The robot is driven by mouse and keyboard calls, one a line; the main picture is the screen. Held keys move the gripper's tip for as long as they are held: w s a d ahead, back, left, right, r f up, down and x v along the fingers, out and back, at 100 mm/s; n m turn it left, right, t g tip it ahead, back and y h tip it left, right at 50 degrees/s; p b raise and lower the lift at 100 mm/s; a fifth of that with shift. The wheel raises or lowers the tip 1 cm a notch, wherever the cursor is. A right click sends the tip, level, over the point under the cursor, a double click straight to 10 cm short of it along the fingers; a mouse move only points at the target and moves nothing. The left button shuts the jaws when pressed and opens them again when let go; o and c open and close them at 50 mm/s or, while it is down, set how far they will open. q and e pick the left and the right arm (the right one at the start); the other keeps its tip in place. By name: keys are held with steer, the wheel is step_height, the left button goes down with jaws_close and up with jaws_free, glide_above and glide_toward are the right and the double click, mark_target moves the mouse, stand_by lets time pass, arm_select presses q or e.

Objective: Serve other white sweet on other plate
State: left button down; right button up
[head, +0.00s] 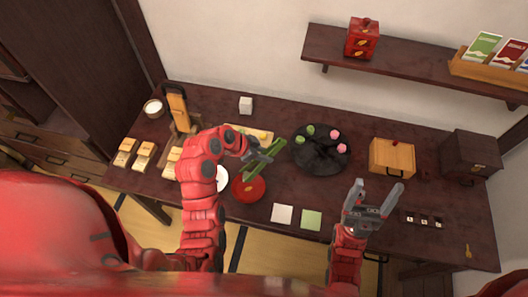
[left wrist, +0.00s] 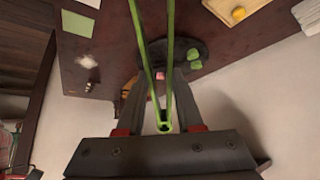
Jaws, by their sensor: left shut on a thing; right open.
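My left gripper (head: 258,156) is shut on green tongs (head: 266,163), held above the table left of the black round tray (head: 320,165). In the left wrist view the tongs (left wrist: 170,60) spread apart and their tips run out of frame. The tray holds two green sweets (head: 298,140) and two pink sweets (head: 342,148); I make out no white sweet on it. A red plate (head: 248,190) lies below the tongs. A white plate (head: 223,180) is partly hidden by my left arm. My right gripper (head: 374,199) is open and empty at the front right.
A white napkin (head: 282,213) and a green napkin (head: 311,220) lie near the front edge. A wooden box (head: 391,158) and dark cabinet (head: 471,156) stand right. A board (head: 236,128) with yellow pieces lies behind the tongs. A wall shelf (head: 400,67) hangs above.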

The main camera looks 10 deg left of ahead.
arm_select(q)
step_height(320, 180, down, 8)
steer(key=b, duration=0.1)
steer(key=shift+b, duration=0.3)
stand_by(0.4)
steer(key=c, duration=0.9)
jaws_free()
step_height(320, 180, up, 10)
steer(key=shift+p, duration=0.7)
steer(key=shift+w, duration=0.1)
